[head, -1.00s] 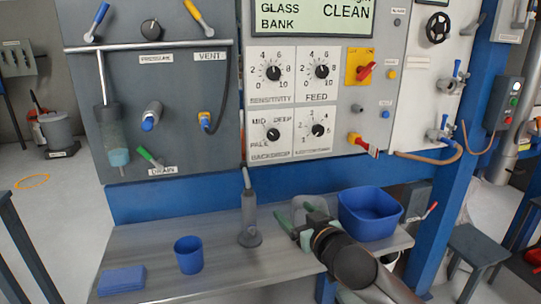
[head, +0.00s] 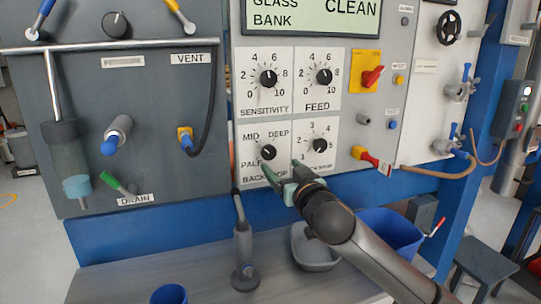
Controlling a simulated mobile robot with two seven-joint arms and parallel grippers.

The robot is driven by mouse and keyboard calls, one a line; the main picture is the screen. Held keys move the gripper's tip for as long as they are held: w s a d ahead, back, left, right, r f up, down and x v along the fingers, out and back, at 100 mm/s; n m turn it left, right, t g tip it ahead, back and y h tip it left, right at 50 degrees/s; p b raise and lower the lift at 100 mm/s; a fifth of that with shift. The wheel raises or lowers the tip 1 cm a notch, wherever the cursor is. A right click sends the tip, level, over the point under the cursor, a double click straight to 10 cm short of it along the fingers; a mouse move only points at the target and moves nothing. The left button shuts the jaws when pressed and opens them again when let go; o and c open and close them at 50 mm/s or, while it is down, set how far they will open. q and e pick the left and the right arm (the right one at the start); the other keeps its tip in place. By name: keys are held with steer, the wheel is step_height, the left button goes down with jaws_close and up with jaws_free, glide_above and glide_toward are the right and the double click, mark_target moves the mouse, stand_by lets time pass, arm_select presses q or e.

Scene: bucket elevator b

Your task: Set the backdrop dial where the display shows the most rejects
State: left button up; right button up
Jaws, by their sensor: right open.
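The backdrop dial (head: 268,152) is a black knob on a white plate marked PALE, MID and DEEP. Its pointer is too small to read surely. The display (head: 312,16) is a pale green screen at the top, cut off by the picture edge. It reads GLASS BANK and CLEAN; no reject count shows. My right gripper (head: 283,168) is open and empty. Its green fingers are just below and right of the backdrop dial, covering part of the BACKDROP label. I cannot tell whether they touch the panel. My left gripper is out of view.
The sensitivity dial (head: 268,78), feed dial (head: 324,76) and another dial (head: 320,146) sit close by. A grey tray (head: 314,254), blue bin (head: 392,232) and grey stand (head: 243,258) occupy the shelf below.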

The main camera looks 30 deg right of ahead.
mark_target(270, 154)
steer(key=x, duration=0.8)
steer(key=shift+w, duration=0.1)
jaws_close()
stand_by(0.5)
